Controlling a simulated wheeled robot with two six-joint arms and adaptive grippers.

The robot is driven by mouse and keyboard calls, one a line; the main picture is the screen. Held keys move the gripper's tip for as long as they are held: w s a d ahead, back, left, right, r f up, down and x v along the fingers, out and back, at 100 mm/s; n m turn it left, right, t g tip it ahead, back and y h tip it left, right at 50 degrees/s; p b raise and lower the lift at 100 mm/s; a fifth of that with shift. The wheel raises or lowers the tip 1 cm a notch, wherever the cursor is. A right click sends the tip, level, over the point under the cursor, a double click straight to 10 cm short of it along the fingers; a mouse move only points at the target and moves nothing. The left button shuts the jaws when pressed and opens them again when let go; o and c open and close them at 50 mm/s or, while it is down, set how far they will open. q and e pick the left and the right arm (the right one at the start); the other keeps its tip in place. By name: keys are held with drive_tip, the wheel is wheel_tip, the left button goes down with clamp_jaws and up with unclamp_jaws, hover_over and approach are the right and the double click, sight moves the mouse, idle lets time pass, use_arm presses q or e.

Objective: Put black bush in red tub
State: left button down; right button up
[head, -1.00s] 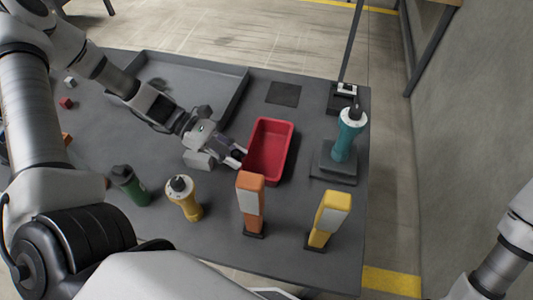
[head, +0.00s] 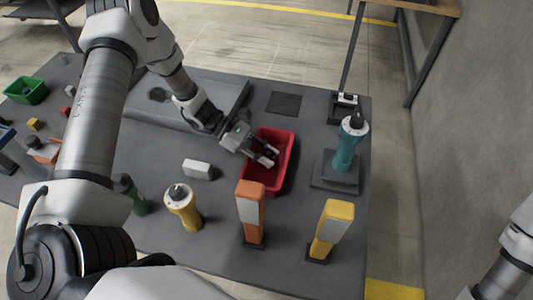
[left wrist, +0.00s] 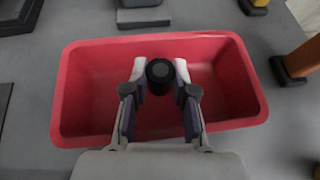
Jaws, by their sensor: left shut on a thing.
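The red tub (head: 288,158) stands on the grey table, right of the middle in the head view. In the left wrist view the red tub (left wrist: 80,95) spreads below my gripper, and its floor looks bare. My left gripper (head: 268,156) is over the tub in the head view. The left gripper (left wrist: 160,80) is shut on the black bush (left wrist: 160,72), a dark round piece held between the fingertips. I cannot tell how high above the tub floor the bush is. My right gripper is out of view; only part of my right arm shows at the right edge.
A white block (head: 197,169) lies left of the tub. An orange-and-white block (head: 251,212), a yellow-and-white block (head: 331,230) and a yellow bottle-like tool (head: 182,207) stand in front. A teal tool (head: 346,150) stands on a base at the right. A grey tray (head: 215,125) lies behind left.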

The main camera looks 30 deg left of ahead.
use_arm(q)
drive_tip(key=shift+f+b, duration=0.4)
drive_tip(key=shift+f, duration=0.05)
drive_tip(key=shift+s+f, duration=0.1)
drive_tip(key=c, duration=1.2)
unclamp_jaws()
drive_tip(key=shift+d, duration=0.1)
drive_tip(key=shift+o, duration=1.3)
drive_tip(key=shift+f, duration=0.1)
drive_tip(key=shift+r, duration=0.2)
drive_tip(key=shift+r+p, duration=0.6)
drive_tip(key=shift+p, duration=0.25)
drive_tip(key=v, duration=1.2)
drive_tip(key=shift+f, duration=0.1)
